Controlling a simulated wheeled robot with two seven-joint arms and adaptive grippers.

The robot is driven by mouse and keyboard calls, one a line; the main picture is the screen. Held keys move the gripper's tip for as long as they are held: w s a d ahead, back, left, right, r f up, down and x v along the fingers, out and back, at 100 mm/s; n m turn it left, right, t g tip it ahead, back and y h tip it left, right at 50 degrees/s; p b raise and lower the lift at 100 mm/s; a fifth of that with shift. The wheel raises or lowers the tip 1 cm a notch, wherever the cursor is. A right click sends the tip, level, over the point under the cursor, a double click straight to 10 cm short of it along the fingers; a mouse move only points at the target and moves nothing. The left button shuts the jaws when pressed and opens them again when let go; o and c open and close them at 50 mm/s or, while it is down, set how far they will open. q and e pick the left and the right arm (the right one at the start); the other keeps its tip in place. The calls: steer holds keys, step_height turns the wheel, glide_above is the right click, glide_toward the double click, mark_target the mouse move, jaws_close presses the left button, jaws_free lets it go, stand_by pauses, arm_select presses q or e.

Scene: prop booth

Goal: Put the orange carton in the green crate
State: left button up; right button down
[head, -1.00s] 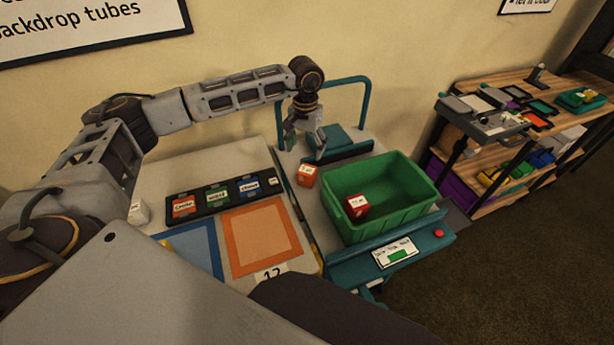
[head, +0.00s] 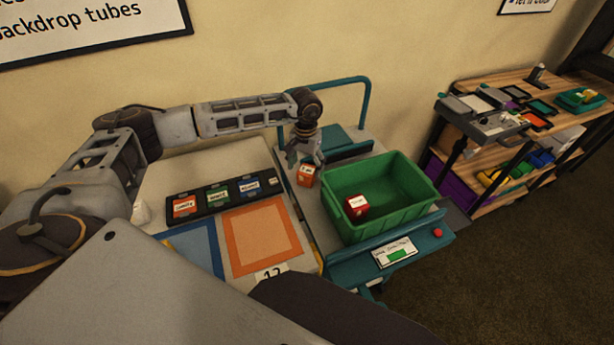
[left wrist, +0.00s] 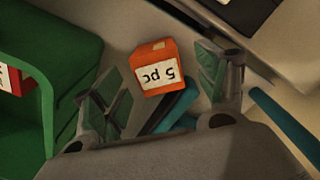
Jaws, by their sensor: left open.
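The orange carton (head: 306,175) stands on the grey cart top, just left of the green crate (head: 408,212). In the left wrist view the orange carton (left wrist: 153,66) shows a white label reading "5 pc". My left gripper (head: 305,160) is open above and at the far side of the carton. In the left wrist view its two fingers (left wrist: 158,88) are spread, with the carton between and beyond their tips. I cannot tell whether a finger touches it. The green crate's wall (left wrist: 75,60) shows at the left there. My right gripper is not in view.
A red carton (head: 356,206) lies inside the crate. A teal rail (head: 368,100) rises behind the cart. Left of the cart is a table with a dark label tray (head: 222,197) and an orange-framed mat (head: 262,240). A shelf unit (head: 520,130) stands at the right.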

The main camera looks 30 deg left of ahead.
mark_target(307, 170)
arm_select(q)
steer(key=shift+f, duration=0.1)
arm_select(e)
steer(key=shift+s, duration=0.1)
arm_select(q)
step_height(307, 170, down, 3)
steer(key=shift+w+d+f+p, duration=0.15)
steer(key=shift+p, duration=0.25)
steer(key=shift+f, duration=0.85)
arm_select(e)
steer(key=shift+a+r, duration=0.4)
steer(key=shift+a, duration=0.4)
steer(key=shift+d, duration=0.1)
